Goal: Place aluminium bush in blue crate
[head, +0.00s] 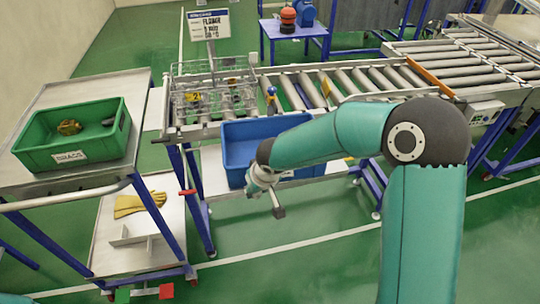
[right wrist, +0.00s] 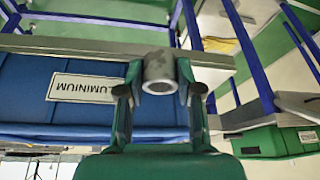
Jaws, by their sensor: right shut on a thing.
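The aluminium bush (right wrist: 159,70) is a short grey metal tube in the right wrist view. My right gripper (right wrist: 161,91) is shut on it, one finger on each side, with its open bore towards the camera. The blue crate (right wrist: 30,85) with an ALUMINIUM label shows upside down to the left of the bush there. In the head view the blue crate (head: 237,133) stands below the roller conveyor, partly covered by my right arm. My right gripper (head: 262,179) is at the crate's front left corner; the bush cannot be made out there. My left gripper is not in view.
A green crate (head: 30,158) labelled BRASS stands on the left table with a brass-coloured part in it. Yellow gloves (head: 140,204) lie on a lower shelf. Green floor is open in front of the crate.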

